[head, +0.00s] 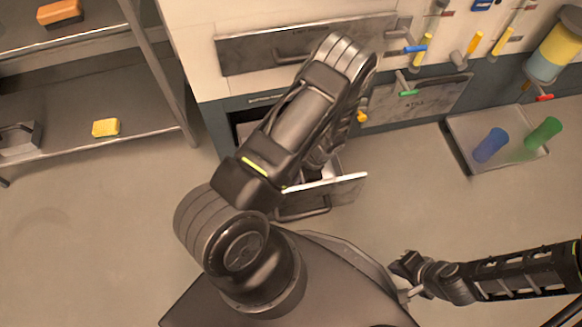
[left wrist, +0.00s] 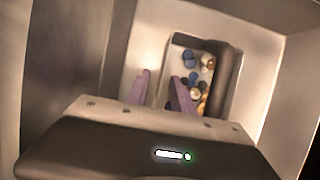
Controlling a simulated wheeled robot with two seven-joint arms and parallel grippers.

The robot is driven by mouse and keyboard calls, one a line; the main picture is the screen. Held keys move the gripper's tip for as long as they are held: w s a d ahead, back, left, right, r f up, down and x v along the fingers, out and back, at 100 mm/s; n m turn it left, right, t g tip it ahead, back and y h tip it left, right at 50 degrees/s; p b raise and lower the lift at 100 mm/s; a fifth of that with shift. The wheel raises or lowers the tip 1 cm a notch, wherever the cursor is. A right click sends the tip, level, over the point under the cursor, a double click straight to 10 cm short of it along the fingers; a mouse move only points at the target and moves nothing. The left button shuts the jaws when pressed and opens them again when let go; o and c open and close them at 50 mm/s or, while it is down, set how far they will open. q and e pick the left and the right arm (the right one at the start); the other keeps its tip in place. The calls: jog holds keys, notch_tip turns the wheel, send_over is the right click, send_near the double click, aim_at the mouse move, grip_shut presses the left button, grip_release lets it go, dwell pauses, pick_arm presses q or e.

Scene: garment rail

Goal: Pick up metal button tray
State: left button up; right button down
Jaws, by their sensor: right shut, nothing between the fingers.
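The button tray (left wrist: 228,75) shows in the left wrist view. It is a small container with a dark wall at right, holding several blue, white, tan and orange buttons, and it sits low inside a pale-walled drawer (left wrist: 262,60). My left gripper (left wrist: 162,92) reaches into the drawer with its two purple fingers apart. The right finger overlaps the tray's near left part in the picture; I cannot tell whether it touches. In the head view my left arm covers the tray and the left gripper. My right gripper (head: 402,265) is shut and empty at lower right, away from the drawer.
The open drawer's front (head: 325,183) juts from the cabinet under my left arm. A metal tray (head: 465,150) with blue and green cylinders lies at right. Shelves (head: 75,115) with yellow and orange blocks stand at left. The floor between is clear.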

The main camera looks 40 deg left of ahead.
pick_arm(q)
jog(key=shift+c, duration=0.6)
grip_shut()
dwell(0.8)
